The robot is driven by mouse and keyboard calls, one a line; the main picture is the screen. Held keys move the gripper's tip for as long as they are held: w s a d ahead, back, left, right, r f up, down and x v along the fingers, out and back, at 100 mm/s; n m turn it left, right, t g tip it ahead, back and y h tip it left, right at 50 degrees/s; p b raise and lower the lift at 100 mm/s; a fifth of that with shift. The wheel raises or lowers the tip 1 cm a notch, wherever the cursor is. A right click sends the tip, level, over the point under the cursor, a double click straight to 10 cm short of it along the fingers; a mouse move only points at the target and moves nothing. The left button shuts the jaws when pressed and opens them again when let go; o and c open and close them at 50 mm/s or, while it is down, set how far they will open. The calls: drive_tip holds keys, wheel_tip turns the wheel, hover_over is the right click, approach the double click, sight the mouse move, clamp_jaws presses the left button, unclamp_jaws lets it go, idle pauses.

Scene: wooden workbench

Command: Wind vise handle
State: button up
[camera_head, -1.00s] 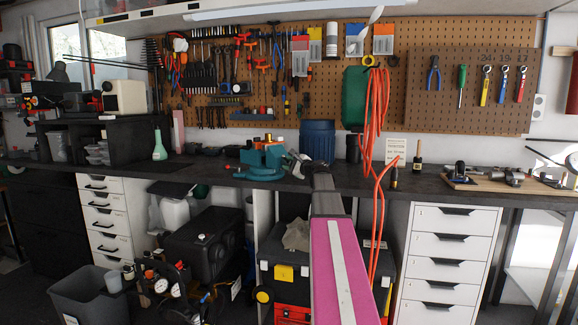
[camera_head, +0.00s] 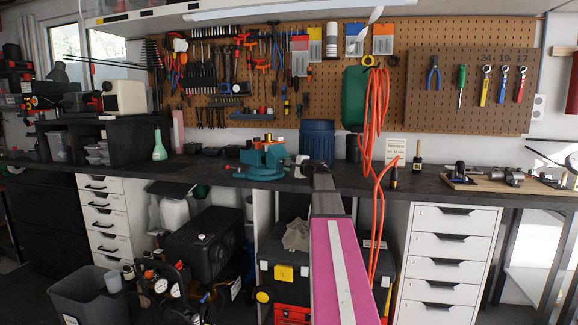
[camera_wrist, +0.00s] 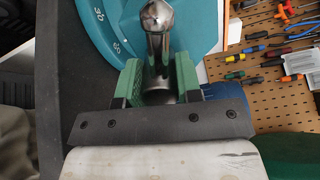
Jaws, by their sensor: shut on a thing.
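The teal vise (camera_head: 262,160) stands on the dark bench top, left of my arm's end. In the wrist view its teal body (camera_wrist: 115,20) with numbered scale marks fills the top. The shiny metal vise handle (camera_wrist: 157,30) with a rounded end reaches down between my green fingers. My gripper (camera_wrist: 157,80) is shut on the handle, one finger on each side.
A blue bin (camera_head: 317,139) stands behind my gripper. Orange cable (camera_head: 374,125) hangs to its right. A wooden board with tools (camera_head: 490,180) lies farther right. The pegboard (camera_wrist: 275,100) full of tools fills the wrist view's right side. Bench left of the vise is mostly clear.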

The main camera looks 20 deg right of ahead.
drive_tip(key=o, duration=0.9)
drive_tip(key=shift+o, duration=0.2)
drive_tip(key=v, duration=1)
drive_tip(key=shift+s+d, duration=0.2)
drive_tip(key=shift+s, duration=0.1)
